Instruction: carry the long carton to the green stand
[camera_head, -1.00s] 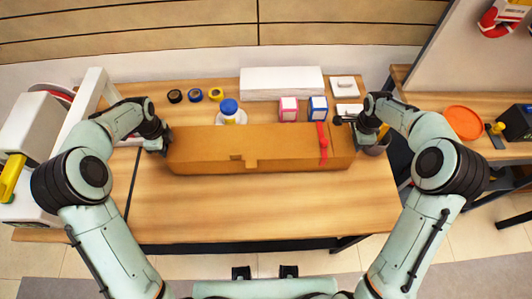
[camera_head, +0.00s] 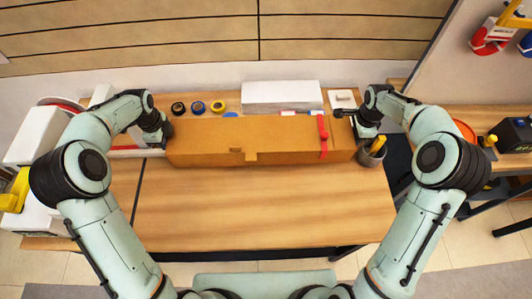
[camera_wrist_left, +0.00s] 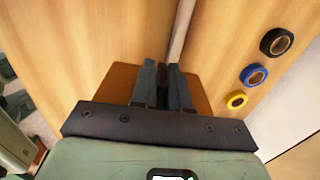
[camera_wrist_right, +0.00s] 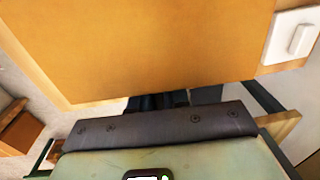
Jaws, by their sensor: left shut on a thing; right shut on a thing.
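The long brown carton (camera_head: 205,146) lies crosswise over the back half of the table, roughly level, with a red strap (camera_head: 323,136) near its right end. My left gripper (camera_head: 164,135) is shut on its left end; in the left wrist view the fingers (camera_wrist_left: 163,82) are close together against the carton (camera_wrist_left: 118,82). My right gripper (camera_head: 360,128) is shut on its right end. In the right wrist view the carton (camera_wrist_right: 130,40) fills the upper part and hides the fingertips. I cannot make out a green stand in any view.
Tape rolls (camera_head: 198,108), a white block (camera_head: 282,95) and a white switch-like piece (camera_head: 342,98) are behind the carton. A grey cup (camera_head: 369,155) stands by its right end. The front table surface (camera_head: 260,205) is clear. A side table with an orange plate (camera_head: 465,131) is at right.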

